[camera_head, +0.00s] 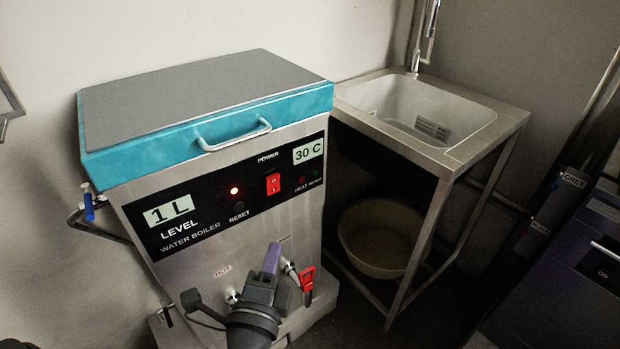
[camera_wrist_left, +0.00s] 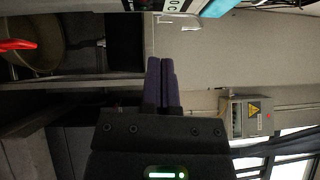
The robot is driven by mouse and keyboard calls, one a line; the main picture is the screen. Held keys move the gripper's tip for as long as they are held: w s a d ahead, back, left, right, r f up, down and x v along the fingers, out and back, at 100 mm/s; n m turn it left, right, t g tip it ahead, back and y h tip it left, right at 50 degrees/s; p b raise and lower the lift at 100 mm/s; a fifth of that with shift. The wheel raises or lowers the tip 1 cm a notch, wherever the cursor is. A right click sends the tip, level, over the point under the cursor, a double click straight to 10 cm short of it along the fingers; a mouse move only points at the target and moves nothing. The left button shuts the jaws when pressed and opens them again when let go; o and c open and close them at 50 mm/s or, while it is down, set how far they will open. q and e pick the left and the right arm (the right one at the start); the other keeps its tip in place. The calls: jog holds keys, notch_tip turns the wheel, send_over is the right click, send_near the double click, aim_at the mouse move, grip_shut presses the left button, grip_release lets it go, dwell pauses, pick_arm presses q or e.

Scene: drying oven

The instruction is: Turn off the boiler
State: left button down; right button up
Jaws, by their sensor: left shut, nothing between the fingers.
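The water boiler (camera_head: 225,240) is a steel box with a teal lid and a black front panel. Its red rocker power switch (camera_head: 273,183) sits on the panel under the word POWER. The shut fingers (camera_wrist_left: 167,65) also show in the left wrist view; the switch does not show there. My right gripper is not in view.
A red tap lever (camera_head: 306,279) on the boiler's lower front is close right of my left gripper in the picture. The lid handle (camera_head: 234,135) sticks out above the panel. A sink stand (camera_head: 452,152) with a bowl (camera_head: 381,240) beneath is on the right.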

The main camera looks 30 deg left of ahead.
pick_arm(q)
jog(key=p, duration=0.2)
send_near(280, 178)
jog(key=w+d, duration=0.2)
jog(key=w, duration=0.2)
jog(key=a, duration=0.1)
jog(key=w+a, duration=0.2)
jog(key=a, duration=0.1)
jog(key=shift+r+p, duration=0.25)
jog(key=shift+p, duration=0.1)
